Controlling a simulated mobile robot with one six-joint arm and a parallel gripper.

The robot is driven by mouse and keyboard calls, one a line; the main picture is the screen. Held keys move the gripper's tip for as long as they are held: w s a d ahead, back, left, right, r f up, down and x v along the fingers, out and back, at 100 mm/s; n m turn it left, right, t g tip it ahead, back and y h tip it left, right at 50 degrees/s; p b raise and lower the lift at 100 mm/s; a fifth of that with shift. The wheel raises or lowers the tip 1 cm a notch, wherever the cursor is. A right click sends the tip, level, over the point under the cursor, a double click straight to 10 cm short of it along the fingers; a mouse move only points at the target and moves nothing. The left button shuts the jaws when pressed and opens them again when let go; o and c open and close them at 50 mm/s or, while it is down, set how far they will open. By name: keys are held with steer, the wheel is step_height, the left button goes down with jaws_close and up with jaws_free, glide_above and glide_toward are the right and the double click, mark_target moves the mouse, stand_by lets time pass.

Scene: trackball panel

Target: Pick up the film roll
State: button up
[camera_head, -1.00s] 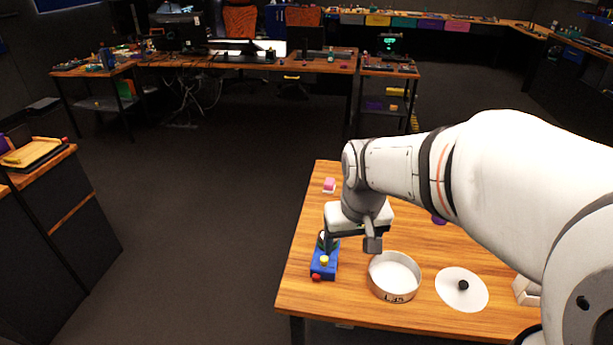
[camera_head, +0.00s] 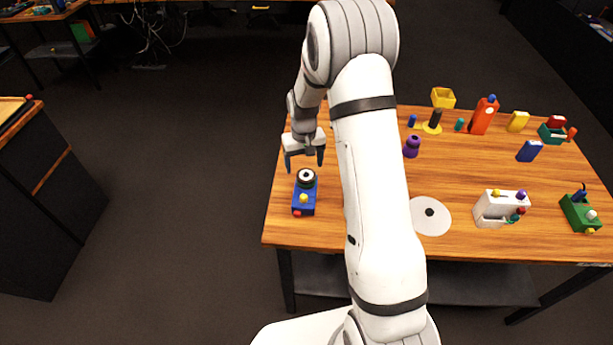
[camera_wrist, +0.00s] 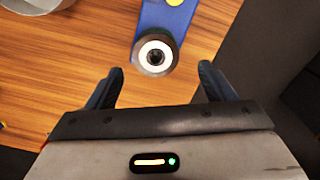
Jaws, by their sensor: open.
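No piece is plainly marked as the film roll. A round dark piece with a white ring and black centre (camera_head: 306,176) sits at the far end of a blue panel (camera_head: 304,200); I cannot tell if it is the film roll or a trackball. It also shows in the wrist view (camera_wrist: 155,52), on the blue panel (camera_wrist: 163,18). My gripper (camera_head: 304,160) is open and empty, just beyond and above the round piece. In the wrist view, my fingertips (camera_wrist: 160,72) are spread wider than this piece, which lies ahead of them, apart from both.
A white disc with a black knob (camera_head: 430,225) lies right of my arm. A pale round rim (camera_wrist: 35,5) shows in the wrist view.

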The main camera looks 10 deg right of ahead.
mark_target(306, 173)
steer(key=f, duration=0.2)
steer(key=f+p, duration=0.2)
steer(key=f, duration=0.1)
steer(key=shift+d+f, duration=0.25)
steer(key=shift+f, duration=0.1)
steer(key=shift+s, duration=0.1)
steer(key=shift+c, duration=0.3)
steer(key=c, duration=1)
